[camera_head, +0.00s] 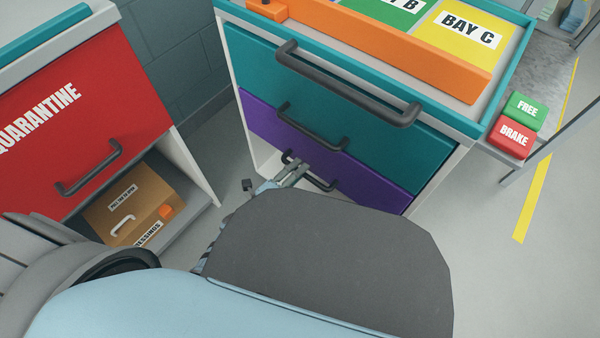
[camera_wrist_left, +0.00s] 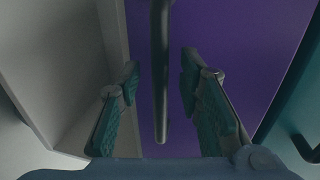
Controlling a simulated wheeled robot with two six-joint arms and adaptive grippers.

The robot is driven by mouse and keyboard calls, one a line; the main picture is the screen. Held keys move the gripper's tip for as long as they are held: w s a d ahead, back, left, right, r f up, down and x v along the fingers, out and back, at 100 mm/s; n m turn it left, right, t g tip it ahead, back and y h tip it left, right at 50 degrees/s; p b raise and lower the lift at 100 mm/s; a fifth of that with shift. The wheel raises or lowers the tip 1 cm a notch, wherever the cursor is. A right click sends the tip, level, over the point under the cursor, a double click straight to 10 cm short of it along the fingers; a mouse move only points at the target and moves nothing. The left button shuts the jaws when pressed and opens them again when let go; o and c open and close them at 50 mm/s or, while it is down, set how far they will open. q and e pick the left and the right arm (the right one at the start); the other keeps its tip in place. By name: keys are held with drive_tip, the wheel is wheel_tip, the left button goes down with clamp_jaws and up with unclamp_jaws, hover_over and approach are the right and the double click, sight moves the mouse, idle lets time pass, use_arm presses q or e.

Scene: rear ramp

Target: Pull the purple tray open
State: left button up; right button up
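My left gripper (camera_head: 293,172) is low at the purple front in the head view, partly hidden by my own arm. In the left wrist view its fingers (camera_wrist_left: 162,88) are apart, one on each side of the handle, with a gap to the bar on both sides. My right gripper is not in view.
An orange bar (camera_head: 400,50) lies on the cabinet top. A red quarantine drawer (camera_head: 70,120) stands left, above a cardboard box (camera_head: 140,200). Green and red buttons (camera_head: 515,125) sit at right. Floor right is clear.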

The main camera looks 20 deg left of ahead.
use_arm(q)
drive_tip(key=shift+x, duration=0.8)
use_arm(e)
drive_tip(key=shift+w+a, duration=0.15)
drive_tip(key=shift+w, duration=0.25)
use_arm(q)
clamp_jaws()
